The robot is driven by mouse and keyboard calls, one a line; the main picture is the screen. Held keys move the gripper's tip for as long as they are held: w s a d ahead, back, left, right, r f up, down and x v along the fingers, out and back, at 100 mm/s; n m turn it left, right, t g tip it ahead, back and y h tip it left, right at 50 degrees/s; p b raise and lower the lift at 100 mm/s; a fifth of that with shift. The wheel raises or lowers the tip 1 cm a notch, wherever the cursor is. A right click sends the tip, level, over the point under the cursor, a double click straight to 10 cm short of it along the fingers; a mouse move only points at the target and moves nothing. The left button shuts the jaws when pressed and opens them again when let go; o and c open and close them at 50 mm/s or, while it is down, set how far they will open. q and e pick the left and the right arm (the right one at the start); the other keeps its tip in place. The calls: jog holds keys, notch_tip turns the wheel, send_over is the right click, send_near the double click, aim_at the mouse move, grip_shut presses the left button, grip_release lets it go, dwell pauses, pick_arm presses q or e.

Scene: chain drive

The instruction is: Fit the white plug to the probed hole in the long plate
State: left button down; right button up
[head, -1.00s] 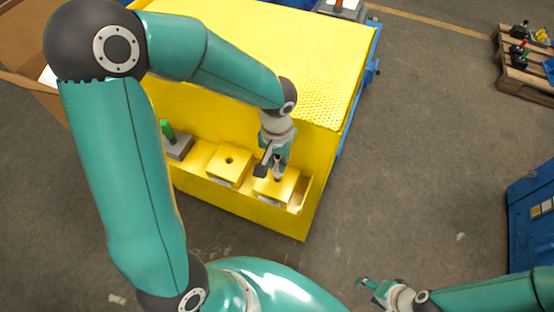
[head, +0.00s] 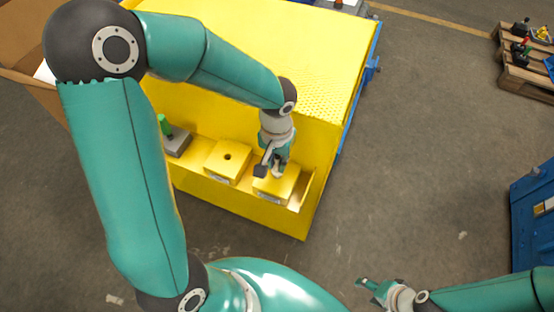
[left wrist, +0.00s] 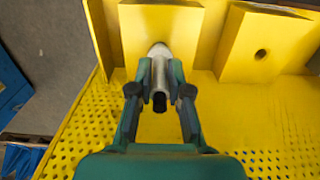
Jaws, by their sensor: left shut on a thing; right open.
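My left gripper (head: 270,170) is low over the right-hand yellow block (head: 276,188). In the left wrist view its two fingers (left wrist: 160,91) are shut on a pale grey cylinder (left wrist: 159,72) with a dark open near end. The cylinder may be the white plug. Its far, whitish end meets the face of a yellow block (left wrist: 185,22); the fit there is hidden. A second yellow block (head: 229,163) shows an empty dark hole in its top. My right gripper (head: 368,288) is open and empty, low and well clear of the blocks. I cannot make out which piece is the long plate.
The blocks stand in a yellow trough (head: 240,203) with a raised front wall. A grey block with a green handle (head: 165,125) is at its left end. A large yellow housing (head: 290,50) rises behind. Clear floor lies to the right, before a pallet (head: 520,70) and blue crate (head: 530,220).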

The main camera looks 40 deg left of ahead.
pick_arm(q)
jog(key=shift+f+b, duration=0.85)
jog(key=c, duration=1)
grip_release()
notch_tip(320, 180, up, 12)
jog(key=shift+f, duration=0.1)
